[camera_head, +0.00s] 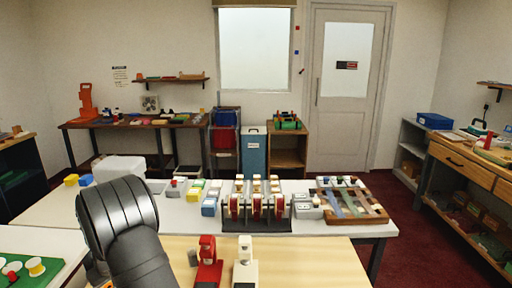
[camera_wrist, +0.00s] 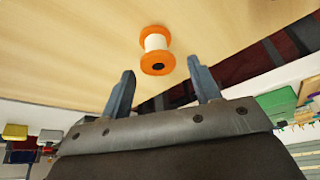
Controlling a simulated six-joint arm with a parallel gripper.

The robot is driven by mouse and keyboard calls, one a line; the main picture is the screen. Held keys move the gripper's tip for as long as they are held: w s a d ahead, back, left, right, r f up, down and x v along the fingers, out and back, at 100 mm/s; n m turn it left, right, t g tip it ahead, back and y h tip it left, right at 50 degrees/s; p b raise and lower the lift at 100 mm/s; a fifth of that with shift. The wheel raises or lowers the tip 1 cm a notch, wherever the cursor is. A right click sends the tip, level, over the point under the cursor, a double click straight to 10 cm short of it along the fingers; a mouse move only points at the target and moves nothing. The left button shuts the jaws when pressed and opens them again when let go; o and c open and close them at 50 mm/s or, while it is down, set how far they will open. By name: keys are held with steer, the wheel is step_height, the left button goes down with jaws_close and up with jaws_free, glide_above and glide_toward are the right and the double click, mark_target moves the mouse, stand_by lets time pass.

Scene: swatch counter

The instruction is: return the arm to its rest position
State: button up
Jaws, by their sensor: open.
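My gripper (camera_wrist: 163,92) shows in the wrist view with its two blue-grey fingers apart and nothing between them. An orange and white spool (camera_wrist: 156,50) is on the light wood surface (camera_wrist: 70,45) just beyond the fingertips, apart from them. In the head view my dark arm (camera_head: 120,215) rises at the lower left. The gripper itself cannot be made out in the head view.
On the counter stand a rack of red spools (camera_head: 256,205), a wooden tray with strips (camera_head: 350,199), and a red device (camera_head: 207,262) beside a white device (camera_head: 244,263). A green board (camera_head: 45,245) lies at the left. Light wood right of the devices is clear.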

steer(key=shift+f, duration=0.9)
steer(key=v, duration=1.2)
steer(key=x, duration=1.2)
steer(key=shift+f, duration=0.1)
steer(key=shift+w+a, duration=0.1)
step_height(320, 180, up, 4)
steer(key=w+d+r, duration=0.3)
steer(key=d+r, duration=0.4)
steer(key=d, duration=0.4)
steer(key=s+a+n, duration=0.1)
steer(key=s+a, duration=0.4)
steer(key=a, duration=0.5)
steer(key=s+a+r+n+g, duration=0.1)
steer(key=s+a, duration=0.4)
steer(key=a, duration=0.5)
steer(key=s+a+r+n, duration=0.1)
steer(key=s+a+n, duration=0.1)
steer(key=s+a, duration=0.4)
steer(key=shift+a+g+y, duration=0.3)
steer(key=shift+a, duration=2.05)
steer(key=shift+o, duration=0.2)
steer(key=shift+r, duration=0.1)
